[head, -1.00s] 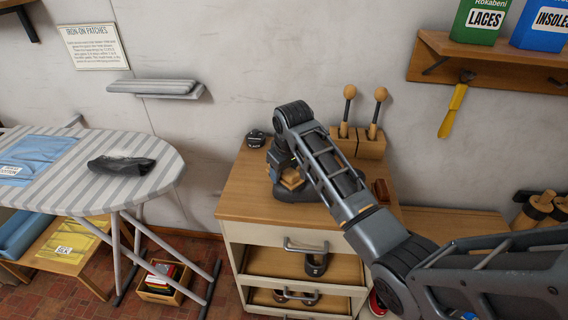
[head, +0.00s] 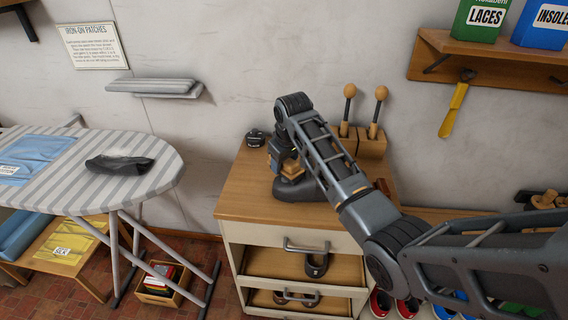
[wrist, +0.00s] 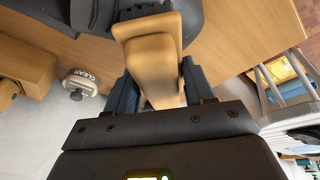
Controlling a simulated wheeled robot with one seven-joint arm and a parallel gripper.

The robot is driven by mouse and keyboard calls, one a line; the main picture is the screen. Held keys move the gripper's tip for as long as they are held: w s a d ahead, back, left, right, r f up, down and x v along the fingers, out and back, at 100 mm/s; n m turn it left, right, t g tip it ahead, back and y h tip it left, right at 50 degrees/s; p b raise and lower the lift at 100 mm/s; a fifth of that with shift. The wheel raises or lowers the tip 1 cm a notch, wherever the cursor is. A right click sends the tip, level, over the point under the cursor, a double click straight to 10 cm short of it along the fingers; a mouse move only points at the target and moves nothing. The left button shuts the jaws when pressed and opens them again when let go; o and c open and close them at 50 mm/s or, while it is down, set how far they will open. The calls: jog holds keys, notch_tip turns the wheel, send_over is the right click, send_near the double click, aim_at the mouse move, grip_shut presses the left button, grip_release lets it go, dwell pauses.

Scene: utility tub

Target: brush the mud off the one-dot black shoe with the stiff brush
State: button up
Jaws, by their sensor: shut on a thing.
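My gripper (head: 288,162) is shut on the wooden stiff brush (wrist: 152,62), whose pale block shows between the fingers in the wrist view. In the head view the brush (head: 293,169) is over the black shoe (head: 298,190) on the cabinet top. I cannot tell whether the bristles touch the shoe. The black shoe also shows at the top edge of the wrist view (wrist: 95,14), partly hidden by the brush. Its dot mark and any mud cannot be made out.
A tin labelled CLEAR (head: 255,138) sits at the cabinet's back left. A wooden block (head: 371,146) with two round-topped handles stands at the back right. Left is a striped ironing board (head: 155,174) with a dark crumpled item (head: 119,165). The cabinet top (head: 240,190) is bare at front left.

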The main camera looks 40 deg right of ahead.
jog(key=shift+w+a+r+p, duration=0.1)
jog(key=shift+r+p, duration=0.3)
jog(key=shift+r, duration=0.45)
jog(key=shift+w+a+r+p, duration=0.1)
jog(key=shift+r+p, duration=0.25)
jog(key=shift+r, duration=0.5)
jog(key=shift+w+r, duration=0.15)
jog(key=shift+r, duration=1.15)
jog(key=shift+a, duration=0.1)
jog(key=shift+w+a+r, duration=0.1)
jog(key=shift+r, duration=0.65)
jog(key=shift+w+a+r, duration=0.1)
jog(key=shift+r, duration=0.65)
jog(key=shift+d, duration=0.1)
jog(key=shift+s+d+f+t+y+b, duration=0.25)
jog(key=shift+s+d+f+t, duration=0.15)
jog(key=shift+f, duration=0.25)
jog(key=shift+s+d+f+t+y+b, duration=0.2)
jog(key=shift+s+d+f+t+y, duration=0.1)
jog(key=shift+s+f+t, duration=0.25)
jog(key=shift+w+f, duration=0.1)
jog(key=shift+f, duration=0.05)
